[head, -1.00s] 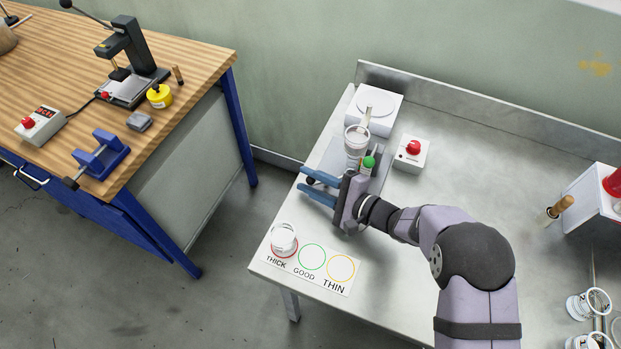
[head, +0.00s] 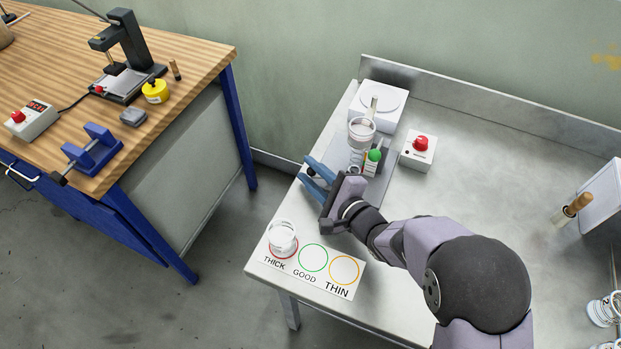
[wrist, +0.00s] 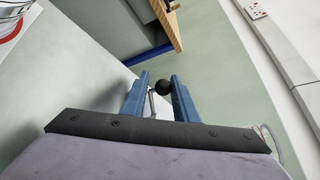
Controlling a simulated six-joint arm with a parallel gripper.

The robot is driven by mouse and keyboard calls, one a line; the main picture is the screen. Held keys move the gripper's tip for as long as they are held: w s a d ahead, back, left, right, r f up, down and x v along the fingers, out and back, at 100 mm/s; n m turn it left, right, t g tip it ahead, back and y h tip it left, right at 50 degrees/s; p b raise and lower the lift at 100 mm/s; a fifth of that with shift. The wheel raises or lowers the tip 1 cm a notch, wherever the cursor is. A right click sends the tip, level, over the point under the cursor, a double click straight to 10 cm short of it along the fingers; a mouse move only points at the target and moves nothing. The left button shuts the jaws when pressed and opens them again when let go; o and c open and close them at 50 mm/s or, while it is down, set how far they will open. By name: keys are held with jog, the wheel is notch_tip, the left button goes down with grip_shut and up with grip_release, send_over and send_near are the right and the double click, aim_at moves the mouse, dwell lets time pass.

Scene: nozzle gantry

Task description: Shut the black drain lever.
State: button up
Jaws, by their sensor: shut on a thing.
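The black ball knob of the drain lever (wrist: 163,87) shows between my blue fingers in the wrist view, close against the right one. A thin metal rod (wrist: 151,105) shows beside it. My gripper (head: 311,171) is shut on the lever, with its fingertips at the left edge of the steel table.
A white box with a red button (head: 419,151) and a white scale (head: 380,105) stand behind the gripper. A card (head: 318,283) marked THICK, GOOD and THIN lies in front, with a clear cup (head: 283,238) on THICK. The wooden bench (head: 60,60) is at left, across a gap.

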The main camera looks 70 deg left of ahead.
jog(key=shift+w+a+r+m+t+y+b, duration=0.1)
jog(key=shift+w+a+m+t+y+b, duration=0.25)
jog(key=shift+b, duration=1.05)
jog(key=shift+s+a+r+m+t+y+b, duration=0.1)
jog(key=shift+m+t+b, duration=0.3)
jog(key=shift+b, duration=0.95)
jog(key=t+b, duration=0.1)
jog(key=b, duration=0.4)
jog(key=shift+w+m+b, duration=0.1)
jog(key=shift+m+b, duration=0.2)
jog(key=shift+m, duration=0.05)
jog(key=b, duration=0.1)
jog(key=t+b, duration=0.1)
jog(key=b, duration=0.1)
jog(key=shift+w+a+r+m, duration=0.1)
jog(key=shift+w+r+m, duration=0.05)
jog(key=shift+r+m, duration=0.2)
jog(key=o, duration=0.9)
jog(key=shift+f, duration=0.25)
jog(key=shift+d+r+b, duration=0.3)
jog(key=shift+d, duration=0.9)
jog(key=shift+d+r+b, duration=0.25)
jog(key=shift+d+b, duration=0.05)
jog(key=shift+d, duration=0.95)
jog(key=shift+d+r+b, duration=0.3)
jog(key=shift+d, duration=0.9)
